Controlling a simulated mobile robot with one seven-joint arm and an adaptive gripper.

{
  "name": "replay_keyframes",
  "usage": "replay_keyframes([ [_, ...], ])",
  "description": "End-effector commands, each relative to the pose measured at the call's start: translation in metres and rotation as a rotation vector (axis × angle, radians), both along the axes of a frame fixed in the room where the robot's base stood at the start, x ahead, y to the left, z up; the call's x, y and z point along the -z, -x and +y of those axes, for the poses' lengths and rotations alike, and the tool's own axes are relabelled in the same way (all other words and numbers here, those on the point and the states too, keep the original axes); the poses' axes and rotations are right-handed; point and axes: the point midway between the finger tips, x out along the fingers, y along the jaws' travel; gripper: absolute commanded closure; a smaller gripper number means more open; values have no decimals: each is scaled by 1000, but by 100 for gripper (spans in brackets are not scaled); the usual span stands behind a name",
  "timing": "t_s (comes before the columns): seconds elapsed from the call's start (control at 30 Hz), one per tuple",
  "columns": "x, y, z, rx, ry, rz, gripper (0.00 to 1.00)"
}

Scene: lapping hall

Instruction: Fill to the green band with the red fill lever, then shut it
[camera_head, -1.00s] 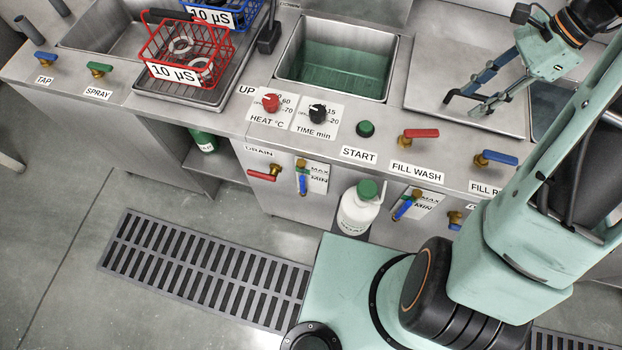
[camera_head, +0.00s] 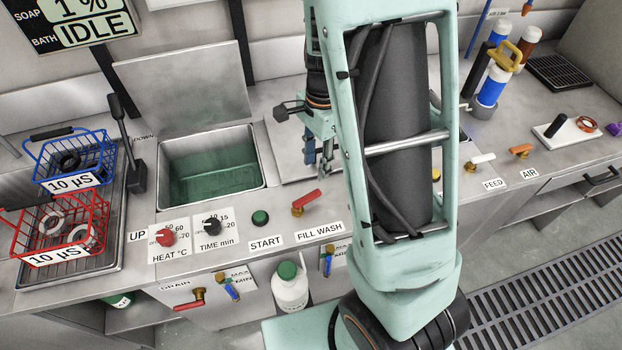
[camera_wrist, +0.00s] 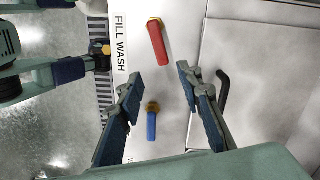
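The red fill lever (camera_head: 306,201) sits on the steel counter above the FILL WASH label (camera_head: 319,231). In the wrist view the red lever (camera_wrist: 158,43) lies just beyond my fingertips. My gripper (camera_wrist: 159,77) is open and empty, its fingers spread apart. In the head view my gripper (camera_head: 318,158) hangs right of the wash tank, partly hidden by my arm. The wash tank (camera_head: 210,170) holds green-tinted liquid below its rim.
A blue lever (camera_wrist: 151,124) lies between my fingers in the wrist view, nearer than the red one. A flat steel lid (camera_wrist: 245,75) with a black handle is beside them. START button (camera_head: 260,217), knobs and red and blue baskets (camera_head: 60,225) are left. The display (camera_head: 75,30) reads IDLE.

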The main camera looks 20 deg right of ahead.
Motion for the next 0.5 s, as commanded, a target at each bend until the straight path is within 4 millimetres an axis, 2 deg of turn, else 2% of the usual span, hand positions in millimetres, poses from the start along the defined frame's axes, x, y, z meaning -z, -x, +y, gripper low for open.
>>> replay_keyframes([
  [0.03,-6,3,5,-8,19,-12,67],
  [0.27,-2,6,9,-9,60,-45,67],
  [0.37,8,7,9,-9,62,-44,67],
  [0.5,32,8,8,-7,62,-40,67],
])
